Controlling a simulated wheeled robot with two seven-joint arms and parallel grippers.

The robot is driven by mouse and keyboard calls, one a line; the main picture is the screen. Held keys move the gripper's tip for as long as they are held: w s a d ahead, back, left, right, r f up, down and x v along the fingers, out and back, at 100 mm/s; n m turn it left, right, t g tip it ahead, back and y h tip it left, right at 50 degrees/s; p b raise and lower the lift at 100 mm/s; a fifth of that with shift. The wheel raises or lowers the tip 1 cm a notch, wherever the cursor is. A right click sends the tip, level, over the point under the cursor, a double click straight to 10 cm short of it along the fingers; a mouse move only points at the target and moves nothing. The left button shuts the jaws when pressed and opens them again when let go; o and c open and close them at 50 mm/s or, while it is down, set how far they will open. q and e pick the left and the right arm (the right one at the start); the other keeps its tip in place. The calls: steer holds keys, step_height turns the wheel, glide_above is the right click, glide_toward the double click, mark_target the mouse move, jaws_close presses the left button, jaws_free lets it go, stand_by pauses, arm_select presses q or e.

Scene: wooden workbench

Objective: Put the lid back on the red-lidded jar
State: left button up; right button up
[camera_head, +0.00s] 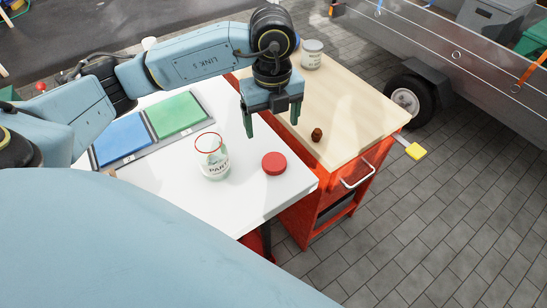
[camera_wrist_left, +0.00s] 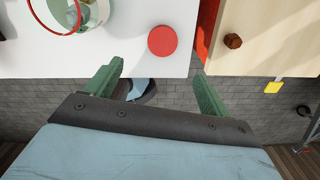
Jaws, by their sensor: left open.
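The glass jar (camera_head: 214,160) stands upright and open on the white table, with a red rim and a printed label. The round red lid (camera_head: 274,163) lies flat on the table to the right of the jar, apart from it. In the left wrist view the lid (camera_wrist_left: 162,40) is ahead of the fingers, and part of the jar (camera_wrist_left: 92,14) shows at the top left. My left gripper (camera_head: 272,131) is open and empty, above the table's right side with its fingers pointing down. It also shows in the left wrist view (camera_wrist_left: 155,85). My right gripper is not in view.
A blue and green tray (camera_head: 150,131) lies left of the jar. A red cart with a wooden top (camera_head: 345,110) adjoins the table on the right, carrying a small brown object (camera_head: 317,134) and a lidded jar (camera_head: 312,55). The white table's front is clear.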

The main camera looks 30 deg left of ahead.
arm_select(q)
steer(key=b, duration=0.2)
glide_above(275, 162)
steer(key=f, duration=0.7)
steer(key=shift+s+a+f, duration=0.2)
steer(key=shift+f, duration=0.4)
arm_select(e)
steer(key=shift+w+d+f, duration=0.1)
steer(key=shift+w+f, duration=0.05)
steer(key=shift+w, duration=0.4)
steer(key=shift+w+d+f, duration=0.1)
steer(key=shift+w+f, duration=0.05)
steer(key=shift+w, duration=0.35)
arm_select(q)
steer(key=shift+f, duration=0.4)
step_height(275, 162, down, 4)
steer(key=shift+w+d+f+b, duration=0.15)
steer(key=shift+f+b, duration=0.1)
steer(key=shift+b, duration=0.1)
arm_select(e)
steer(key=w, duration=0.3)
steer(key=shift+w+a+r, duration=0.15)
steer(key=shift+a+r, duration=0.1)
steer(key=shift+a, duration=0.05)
